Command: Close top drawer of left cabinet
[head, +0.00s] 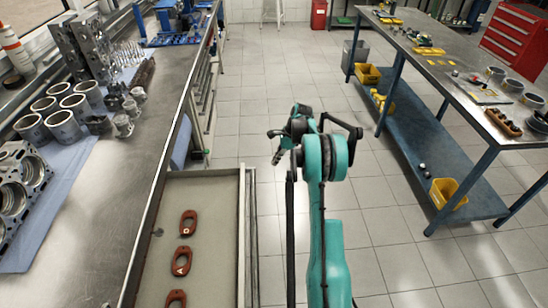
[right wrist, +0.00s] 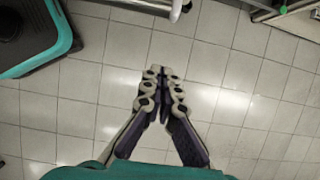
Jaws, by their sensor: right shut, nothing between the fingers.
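The open drawer (head: 212,273) sticks out from the left cabinet, beside the left workbench. It is pulled out to the right and its lower part runs out of the bottom of the head view. Several red-brown oval parts (head: 181,261) lie in it. The drawer's front panel (head: 247,235) is its right edge. My right gripper (head: 278,147) is beyond the drawer and to the right of its front, over the aisle. In the right wrist view its fingers (right wrist: 161,78) are together and empty, with only floor tiles behind them. My left gripper is in neither view.
The left workbench (head: 130,215) carries cylinder liners (head: 62,124), an engine block (head: 18,185) and other parts. A blue-legged table (head: 440,70) with yellow bins (head: 447,192) stands at the right. The tiled aisle between is clear.

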